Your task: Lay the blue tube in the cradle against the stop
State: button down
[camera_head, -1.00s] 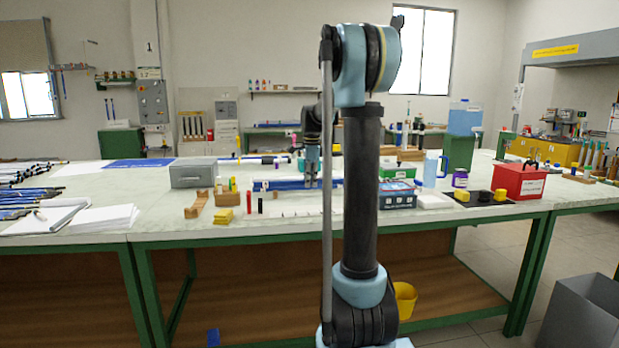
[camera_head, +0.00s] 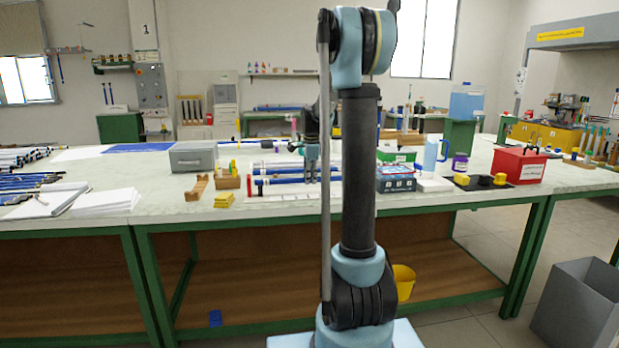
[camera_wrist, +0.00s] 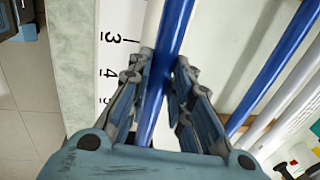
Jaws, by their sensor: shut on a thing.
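My gripper (camera_wrist: 160,95) is shut on a blue tube (camera_wrist: 171,25), which runs lengthwise between its fingers in the wrist view. In the head view my gripper (camera_head: 312,178) is above the table's front part, and the blue tube (camera_head: 285,181) lies level across it. The tube's right part is hidden behind my arm. A notched brown wooden block (camera_head: 197,187), possibly the cradle, stands to the left, apart from the tube. I cannot make out the stop. A white strip with numbers (camera_wrist: 112,60) lies beneath the held tube in the wrist view.
Another blue tube (camera_wrist: 275,70) and a pale tube (camera_wrist: 290,105) lie to the right in the wrist view. A grey box (camera_head: 193,157), yellow blocks (camera_head: 224,200) and a blue-grey box (camera_head: 396,179) stand around on the table (camera_head: 150,208). A red box (camera_head: 519,165) is farther right.

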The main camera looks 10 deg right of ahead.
jog(key=shift+a, duration=0.55)
dwell(0.9)
jog(key=c, duration=1.4)
grip_release()
jog(key=shift+o, duration=0.2)
jog(key=shift+r, duration=0.15)
